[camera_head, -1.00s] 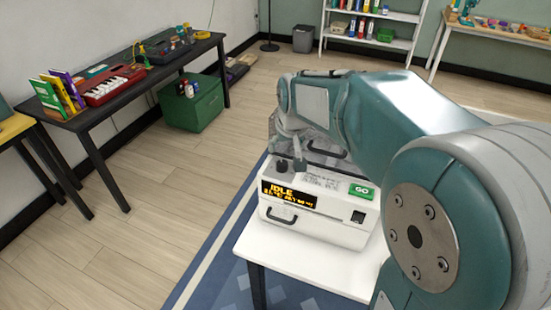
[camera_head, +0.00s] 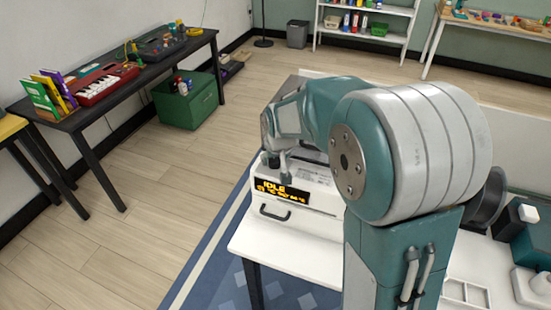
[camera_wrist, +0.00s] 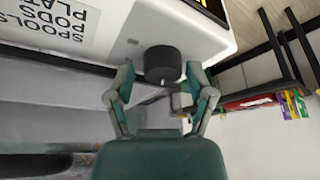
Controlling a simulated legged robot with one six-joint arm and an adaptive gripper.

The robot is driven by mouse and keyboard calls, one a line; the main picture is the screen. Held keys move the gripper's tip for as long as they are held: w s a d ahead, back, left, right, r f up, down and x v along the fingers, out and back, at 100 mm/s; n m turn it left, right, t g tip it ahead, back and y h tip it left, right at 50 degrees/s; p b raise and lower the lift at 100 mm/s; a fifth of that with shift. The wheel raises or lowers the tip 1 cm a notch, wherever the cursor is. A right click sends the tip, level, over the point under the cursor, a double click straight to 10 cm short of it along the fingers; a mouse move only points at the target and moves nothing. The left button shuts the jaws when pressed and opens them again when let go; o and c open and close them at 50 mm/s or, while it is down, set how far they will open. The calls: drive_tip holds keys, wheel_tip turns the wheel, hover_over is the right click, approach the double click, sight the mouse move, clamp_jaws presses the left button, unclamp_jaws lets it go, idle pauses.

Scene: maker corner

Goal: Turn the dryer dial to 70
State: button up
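The dryer (camera_head: 300,211) is a white box on a white table, with a display (camera_head: 283,190) that reads IDLE in orange above a smaller line I cannot read. A black handle (camera_head: 274,213) is on its front. The round black dial (camera_wrist: 163,64) with a small white mark stands on the dryer's top in the wrist view. My gripper (camera_wrist: 162,82) is open, its two teal fingers on either side of the dial, with gaps visible at both sides. In the head view my gripper (camera_head: 276,160) is over the dryer's left front corner and hides most of the dial.
The white table (camera_head: 285,246) has bare room in front of the dryer. A black spool (camera_head: 489,200) and a white tray (camera_head: 465,294) are at the right. A printed label (camera_wrist: 45,24) is on the dryer's top. A green crate (camera_head: 188,102) stands on the floor at left.

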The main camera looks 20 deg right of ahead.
drive_tip(key=shift+a, duration=0.1)
drive_tip(key=c, duration=0.5)
drive_tip(key=shift+a, duration=0.1)
clamp_jaws()
drive_tip(key=shift+f+m, duration=0.1)
drive_tip(key=shift+m, duration=0.2)
drive_tip(key=m+h, duration=0.1)
drive_tip(key=m, duration=0.1)
drive_tip(key=m+h, duration=0.1)
drive_tip(key=m, duration=0.1)
drive_tip(key=shift+s+g, duration=0.1)
drive_tip(key=shift+g, duration=0.2)
drive_tip(key=m+g+h, duration=0.1)
drive_tip(key=m, duration=0.4)
drive_tip(key=shift+f, duration=0.1)
